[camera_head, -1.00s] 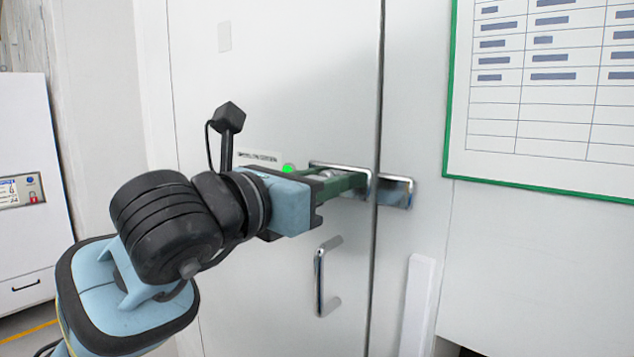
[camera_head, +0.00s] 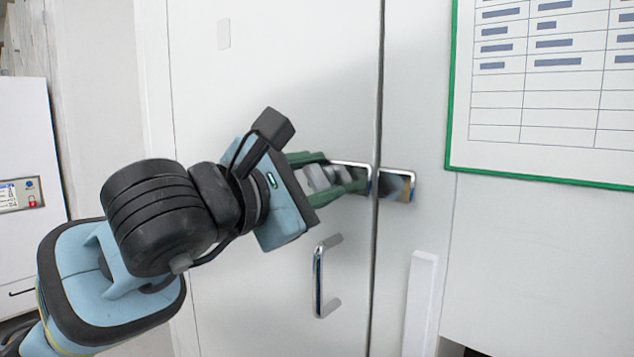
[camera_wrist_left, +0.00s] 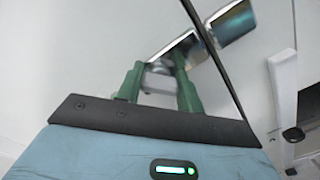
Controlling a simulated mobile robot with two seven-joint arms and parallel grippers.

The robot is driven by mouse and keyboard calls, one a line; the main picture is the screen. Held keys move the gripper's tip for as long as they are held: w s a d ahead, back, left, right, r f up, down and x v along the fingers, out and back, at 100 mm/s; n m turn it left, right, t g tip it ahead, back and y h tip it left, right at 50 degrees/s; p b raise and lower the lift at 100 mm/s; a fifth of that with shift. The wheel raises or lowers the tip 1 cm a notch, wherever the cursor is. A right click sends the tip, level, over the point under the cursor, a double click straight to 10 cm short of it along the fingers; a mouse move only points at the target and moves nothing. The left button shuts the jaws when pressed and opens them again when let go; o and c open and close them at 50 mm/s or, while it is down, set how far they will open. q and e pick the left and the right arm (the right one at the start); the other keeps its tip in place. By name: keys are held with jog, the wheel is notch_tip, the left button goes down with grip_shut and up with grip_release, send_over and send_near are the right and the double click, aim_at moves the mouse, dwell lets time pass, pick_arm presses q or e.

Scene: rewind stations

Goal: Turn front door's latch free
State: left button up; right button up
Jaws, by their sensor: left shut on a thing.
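The front door (camera_head: 270,100) is a white panel, shut against the frame along a dark vertical seam. Its latch (camera_head: 318,179) is a grey piece on a chrome plate (camera_head: 350,165) near the seam, partly hidden by my fingers. My left gripper (camera_head: 338,176) comes from the left, tilted, with its green fingers around the latch. In the left wrist view the latch (camera_wrist_left: 158,82) sits between the two green fingers (camera_wrist_left: 160,88) of my gripper. A chrome catch plate (camera_head: 398,187) lies right of the seam. My right gripper is not in view.
A chrome pull handle (camera_head: 322,278) stands on the door below the latch. A green-framed chart (camera_head: 545,120) hangs on the right wall. A white upright strip (camera_head: 418,300) is at lower right. A white cabinet (camera_head: 28,170) stands at the far left.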

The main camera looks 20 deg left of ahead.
pick_arm(q)
jog(key=m, duration=0.4)
jog(key=shift+b, duration=0.4)
jog(key=shift+m, duration=1.8)
jog(key=o, duration=1)
jog(key=shift+s+b, duration=0.1)
jog(key=shift+b, duration=0.2)
jog(key=b+v, duration=0.1)
jog(key=v, duration=0.6)
jog(key=shift+s+a, duration=0.15)
jog(key=shift+s, duration=0.15)
